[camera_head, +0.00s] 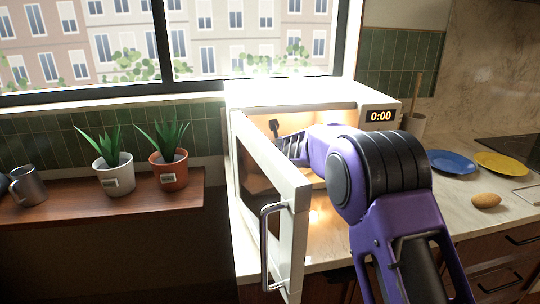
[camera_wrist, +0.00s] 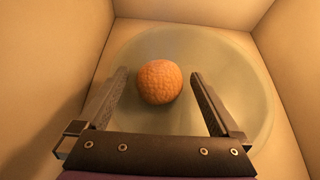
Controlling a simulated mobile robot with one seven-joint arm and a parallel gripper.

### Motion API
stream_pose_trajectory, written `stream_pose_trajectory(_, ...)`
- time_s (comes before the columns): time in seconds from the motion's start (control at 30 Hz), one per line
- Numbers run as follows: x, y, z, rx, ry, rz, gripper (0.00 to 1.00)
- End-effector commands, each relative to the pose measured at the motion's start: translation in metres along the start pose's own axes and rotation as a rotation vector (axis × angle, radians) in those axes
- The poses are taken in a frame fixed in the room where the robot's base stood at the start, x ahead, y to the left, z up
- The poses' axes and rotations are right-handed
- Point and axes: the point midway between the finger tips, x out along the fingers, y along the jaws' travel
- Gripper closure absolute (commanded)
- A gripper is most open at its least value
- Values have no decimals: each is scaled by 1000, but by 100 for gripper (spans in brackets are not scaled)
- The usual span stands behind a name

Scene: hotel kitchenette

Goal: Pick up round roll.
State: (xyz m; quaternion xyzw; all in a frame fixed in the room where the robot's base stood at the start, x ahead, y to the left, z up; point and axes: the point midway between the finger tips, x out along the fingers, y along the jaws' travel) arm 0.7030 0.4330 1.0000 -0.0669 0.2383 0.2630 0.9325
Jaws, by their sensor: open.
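A round, brown-orange roll (camera_wrist: 160,82) with a bumpy crust rests on the pale glass turntable (camera_wrist: 245,85) inside the microwave. My gripper (camera_wrist: 160,80) is open in the wrist view, with one finger on each side of the roll and gaps between the fingers and the roll. In the head view my arm reaches into the open microwave (camera_head: 290,96), and the roll and most of the gripper are hidden there.
The microwave door (camera_head: 272,195) stands open to the left of my arm. Cavity walls (camera_wrist: 50,70) surround the gripper closely. A potato-like oval item (camera_head: 486,200), a blue plate (camera_head: 452,162) and a yellow plate (camera_head: 502,163) are on the counter right. Potted plants (camera_head: 113,172) stand left.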

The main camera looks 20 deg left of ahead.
Motion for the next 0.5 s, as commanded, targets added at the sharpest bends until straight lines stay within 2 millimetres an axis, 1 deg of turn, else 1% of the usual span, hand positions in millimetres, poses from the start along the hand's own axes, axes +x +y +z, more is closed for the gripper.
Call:
stream_pose_trajectory(0.17, 0, 0, 0, 0, 0, 0, 0)
stream_pose_trajectory(0.27, 0, 0, 0, 0, 0, 0, 16)
stream_pose_trajectory(0.3, 0, 0, 0, 0, 0, 0, 23)
stream_pose_trajectory(0.37, 0, 0, 0, 0, 0, 0, 34)
stream_pose_trajectory(0.5, 0, 0, 0, 0, 0, 0, 59)
